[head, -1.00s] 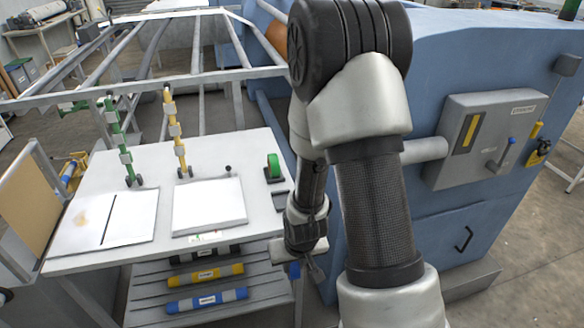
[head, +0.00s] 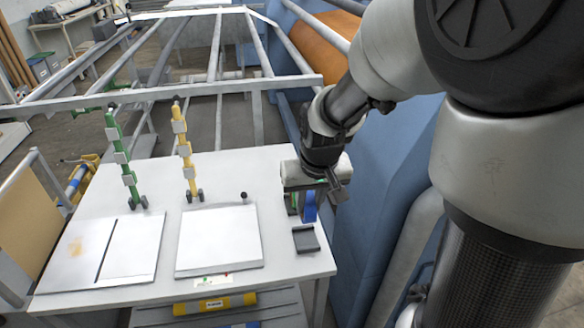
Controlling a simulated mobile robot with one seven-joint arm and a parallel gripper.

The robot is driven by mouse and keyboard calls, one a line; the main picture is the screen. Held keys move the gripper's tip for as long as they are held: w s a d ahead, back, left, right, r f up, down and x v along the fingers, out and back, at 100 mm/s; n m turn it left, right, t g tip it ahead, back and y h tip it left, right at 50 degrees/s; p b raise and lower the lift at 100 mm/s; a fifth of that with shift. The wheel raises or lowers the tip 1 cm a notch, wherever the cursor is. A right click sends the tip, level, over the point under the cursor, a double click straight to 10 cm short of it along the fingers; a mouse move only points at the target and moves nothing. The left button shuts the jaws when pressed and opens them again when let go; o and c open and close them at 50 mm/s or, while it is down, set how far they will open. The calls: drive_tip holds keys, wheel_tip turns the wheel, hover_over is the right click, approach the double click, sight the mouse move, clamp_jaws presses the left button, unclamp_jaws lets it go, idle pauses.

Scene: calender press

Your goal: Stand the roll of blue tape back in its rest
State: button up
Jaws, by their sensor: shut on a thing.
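My gripper (head: 322,188) is shut on the roll of blue tape (head: 309,207), at the right side of the white table. The roll is seen nearly edge-on, appears upright, and the gripper partly covers it. A dark grey rest (head: 306,240) lies empty at the table's right front edge, just below the roll in the picture. The blue roll looks clear of this rest; its exact height above the table cannot be told.
A green tape roll (head: 291,203) is mostly hidden behind my gripper. White boards (head: 219,238) lie on the table (head: 262,180). Green (head: 122,157) and yellow (head: 185,150) upright holders stand to the left. The blue machine (head: 370,170) borders the table's right side.

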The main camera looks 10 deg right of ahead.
drive_tip(key=shift+s+f+b, duration=0.2)
drive_tip(key=shift+f+b, duration=0.45)
drive_tip(key=shift+f, duration=0.15)
wheel_tip(320, 180, down, 6)
drive_tip(key=b, duration=0.4)
drive_tip(key=shift+b, duration=0.35)
drive_tip(key=shift+r, duration=0.1)
drive_tip(key=o, duration=1)
drive_tip(key=p+v, duration=0.2)
drive_tip(key=v, duration=1.5)
drive_tip(key=shift+r, duration=0.2)
